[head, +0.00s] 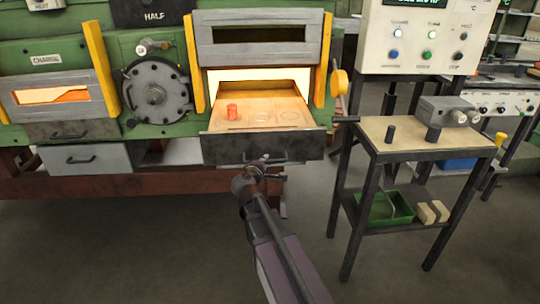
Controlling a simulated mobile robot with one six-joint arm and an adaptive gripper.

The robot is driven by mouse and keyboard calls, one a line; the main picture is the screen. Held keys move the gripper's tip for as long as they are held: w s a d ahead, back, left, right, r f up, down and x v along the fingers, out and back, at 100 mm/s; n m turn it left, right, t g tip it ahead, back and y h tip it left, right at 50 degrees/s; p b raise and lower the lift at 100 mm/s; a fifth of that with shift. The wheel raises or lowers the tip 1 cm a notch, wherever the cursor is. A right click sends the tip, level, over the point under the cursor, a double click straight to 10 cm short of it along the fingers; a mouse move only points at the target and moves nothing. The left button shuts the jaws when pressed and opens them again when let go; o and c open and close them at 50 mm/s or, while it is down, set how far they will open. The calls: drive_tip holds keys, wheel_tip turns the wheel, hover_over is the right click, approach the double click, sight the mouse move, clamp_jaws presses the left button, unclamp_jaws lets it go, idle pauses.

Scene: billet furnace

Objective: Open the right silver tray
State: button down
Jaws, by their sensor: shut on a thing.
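The right tray (220,148) is pulled out below the right furnace opening. Its front is dark grey, and its lit tan floor carries a glowing red billet (232,111) at the left. My gripper (257,161) is at the handle in the middle of this front and is shut on it. No separate silver tray shows under the right opening; the pulled-out front and my arm cover much of that area. A silver tray (60,160) with a dark handle sits lower left, its front standing slightly forward.
The right furnace door (222,35) is raised between yellow guides. A side table (400,128) with dark cylinders and a grey device stands to the right, below a control panel (400,68). Its lower shelf holds a green bin (383,212). Floor in front is clear.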

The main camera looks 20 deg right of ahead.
drive_tip(key=shift+s+a, duration=0.4)
drive_tip(key=shift+s, duration=0.45)
drive_tip(key=shift+s+a, duration=0.35)
drive_tip(key=shift+s, duration=0.5)
drive_tip(key=c, duration=0.6)
unclamp_jaws()
drive_tip(key=shift+w, duration=0.1)
drive_tip(key=shift+d, duration=0.1)
